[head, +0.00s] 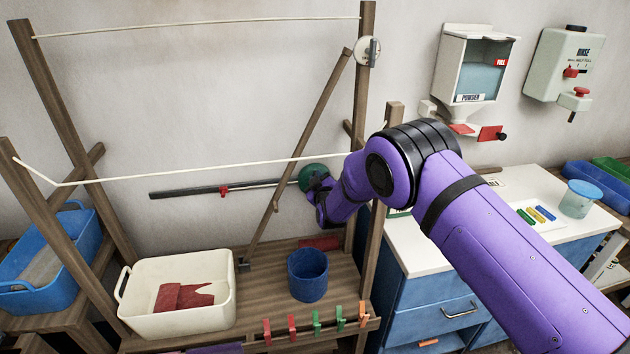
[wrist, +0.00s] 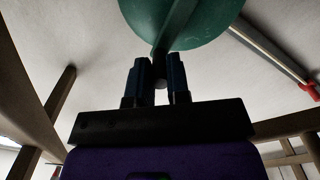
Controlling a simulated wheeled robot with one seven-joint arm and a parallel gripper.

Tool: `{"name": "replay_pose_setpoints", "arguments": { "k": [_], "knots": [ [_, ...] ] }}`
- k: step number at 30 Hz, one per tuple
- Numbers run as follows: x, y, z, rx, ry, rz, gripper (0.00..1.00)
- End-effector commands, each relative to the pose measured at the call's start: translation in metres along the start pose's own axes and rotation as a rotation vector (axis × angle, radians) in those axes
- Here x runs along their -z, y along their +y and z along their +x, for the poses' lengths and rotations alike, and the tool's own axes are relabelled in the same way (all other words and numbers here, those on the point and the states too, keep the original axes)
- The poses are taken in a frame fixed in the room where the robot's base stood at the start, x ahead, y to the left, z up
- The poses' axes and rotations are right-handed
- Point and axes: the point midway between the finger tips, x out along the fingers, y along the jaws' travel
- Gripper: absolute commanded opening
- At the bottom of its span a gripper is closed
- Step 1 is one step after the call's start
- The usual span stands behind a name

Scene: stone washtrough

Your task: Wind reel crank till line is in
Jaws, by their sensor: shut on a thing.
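The green reel (head: 312,178) sits by the right post of the wooden frame, at the end of a dark rail. In the wrist view the reel (wrist: 180,22) fills the top middle. My gripper (wrist: 160,82) is shut on the reel crank (wrist: 161,84), a small grey knob between its dark blue fingers just below the reel. In the head view my gripper (head: 318,200) is partly hidden by my purple wrist. The pale line (head: 200,174) runs across the front of the frame and sags near the left post. Its end at the reel is hidden by my arm.
A cream tub (head: 180,318) with red cloth and a blue bucket (head: 308,291) stand on the wooden shelf below. Coloured pegs (head: 315,322) line its front edge. A slanted wooden bar (head: 300,150) stands close left of the reel. A blue cabinet (head: 440,308) is at right.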

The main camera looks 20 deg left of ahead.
Motion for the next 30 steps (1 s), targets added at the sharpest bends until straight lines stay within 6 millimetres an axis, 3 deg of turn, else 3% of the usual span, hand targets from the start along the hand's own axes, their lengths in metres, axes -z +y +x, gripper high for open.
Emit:
{"name": "replay_pose_setpoints", "arguments": {
  "k": [23, 24, 26, 30],
  "knots": [
    [-0.0045, 0.0034, -0.0006, 0.001, -0.002, 0.096, 0.0],
    [-0.0045, 0.0034, -0.0006, 0.001, -0.002, 0.096, 0.26],
    [-0.0044, 0.0034, -0.0005, 0.001, -0.002, 0.096, 0.4],
    [-0.0039, 0.0036, -0.0003, 0.0, -0.001, 0.096, 0.42]
  ]
}}
